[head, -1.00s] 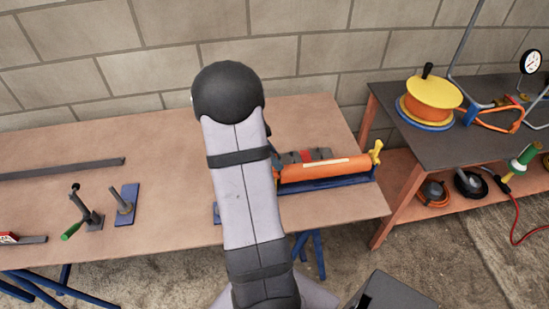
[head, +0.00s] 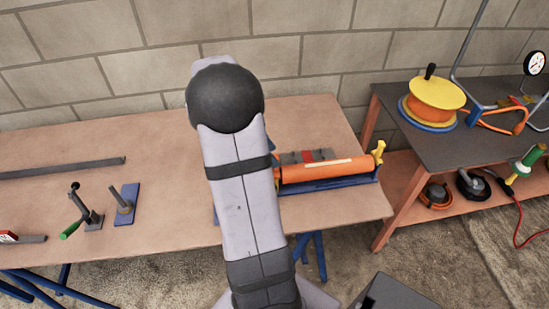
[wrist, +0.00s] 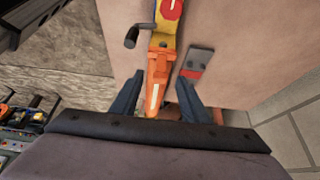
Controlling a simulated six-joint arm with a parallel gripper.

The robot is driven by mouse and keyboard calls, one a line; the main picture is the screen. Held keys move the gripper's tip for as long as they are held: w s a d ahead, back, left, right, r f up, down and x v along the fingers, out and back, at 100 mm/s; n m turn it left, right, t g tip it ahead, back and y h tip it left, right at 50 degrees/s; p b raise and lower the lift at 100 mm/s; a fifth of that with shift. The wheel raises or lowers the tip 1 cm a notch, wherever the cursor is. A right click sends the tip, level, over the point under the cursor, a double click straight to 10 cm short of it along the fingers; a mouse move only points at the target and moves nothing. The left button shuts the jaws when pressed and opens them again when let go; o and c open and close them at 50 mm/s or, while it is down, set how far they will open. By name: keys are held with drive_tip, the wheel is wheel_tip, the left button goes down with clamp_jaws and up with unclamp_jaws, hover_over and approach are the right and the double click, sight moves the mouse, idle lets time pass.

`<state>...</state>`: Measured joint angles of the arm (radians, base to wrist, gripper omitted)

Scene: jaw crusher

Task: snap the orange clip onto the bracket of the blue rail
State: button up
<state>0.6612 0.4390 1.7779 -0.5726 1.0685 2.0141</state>
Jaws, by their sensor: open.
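A long orange piece with a pale stripe (head: 325,172) lies along the blue rail (head: 350,182) on the table; I cannot tell whether this piece is the clip. A yellow part (head: 379,150) stands at its right end. The wrist view shows the orange piece (wrist: 158,75) below my gripper, with a yellow part and red knob (wrist: 171,10) beyond it. My gripper (wrist: 160,77) is open, its two dark fingers on either side of the orange piece in the picture; contact is not clear. My arm hides the gripper and the rail's left end in the head view. The bracket is not clearly seen.
A grey block with a red part (head: 312,156) lies behind the orange piece. A lever tool with a green grip (head: 82,212) and a blue plate (head: 127,205) stand at the left. A dark side table (head: 455,145) with a yellow-orange reel is at the right.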

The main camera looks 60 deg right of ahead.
drive_tip(key=shift+v, duration=1.65)
